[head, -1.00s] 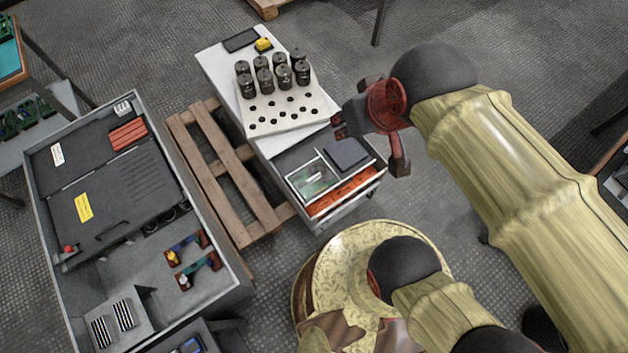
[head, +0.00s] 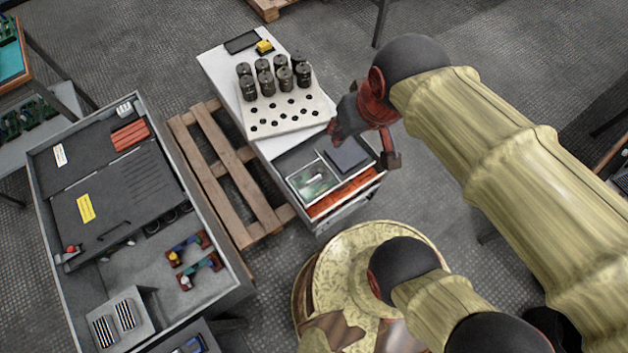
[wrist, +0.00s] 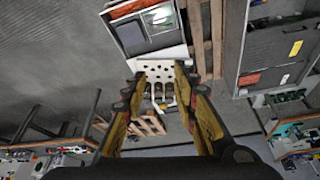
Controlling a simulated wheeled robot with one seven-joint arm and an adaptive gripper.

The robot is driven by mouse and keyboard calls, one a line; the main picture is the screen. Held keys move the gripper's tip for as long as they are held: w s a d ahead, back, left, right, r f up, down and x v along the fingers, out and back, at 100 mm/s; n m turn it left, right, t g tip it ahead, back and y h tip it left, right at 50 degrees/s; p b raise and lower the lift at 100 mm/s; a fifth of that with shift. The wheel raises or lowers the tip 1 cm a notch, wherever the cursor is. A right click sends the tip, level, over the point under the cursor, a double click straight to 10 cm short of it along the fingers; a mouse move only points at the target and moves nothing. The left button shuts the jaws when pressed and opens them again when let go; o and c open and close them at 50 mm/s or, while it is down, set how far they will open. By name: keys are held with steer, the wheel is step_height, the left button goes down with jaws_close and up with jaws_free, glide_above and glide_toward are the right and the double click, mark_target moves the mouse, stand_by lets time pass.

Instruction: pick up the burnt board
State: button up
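A green circuit board with a pale patch (head: 313,180) lies in the left compartment of an open drawer (head: 345,207). It also shows at the top of the wrist view (wrist: 160,17). I cannot make out burn marks on it. Two small boards with green and coloured parts, one behind (head: 187,247) and one in front (head: 201,271), stand inside the grey cabinet; whether either is burnt is too small to tell. My gripper (head: 366,145) is above the drawer's far right side, apart from the boards. In the wrist view its two fingers (wrist: 160,75) are spread with nothing between them.
Black capacitors (head: 273,76) stand on a perforated white block (head: 290,112) behind the drawer. A dark square pad (head: 348,154) lies beside the board. A wooden pallet (head: 225,165) lies between the bench and the open grey cabinet (head: 85,300).

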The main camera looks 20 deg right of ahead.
steer(key=w+f+g+p, duration=0.3)
steer(key=w+f+g, duration=0.2)
steer(key=f, duration=0.6)
steer(key=m+p, duration=0.6)
steer(key=m, duration=0.9)
glide_above(314, 179)
steer(key=shift+t, duration=0.3)
step_height(314, 179, down, 45)
steer(key=shift+d+r, duration=0.1)
steer(key=shift+r, duration=0.05)
steer(key=shift+f, duration=0.2)
step_height(314, 179, down, 8)
steer(key=b, duration=0.3)
steer(key=shift+r+b, duration=0.25)
steer(key=shift+b, duration=0.15)
steer(key=shift+r, duration=0.1)
steer(key=shift+c, duration=1.2)
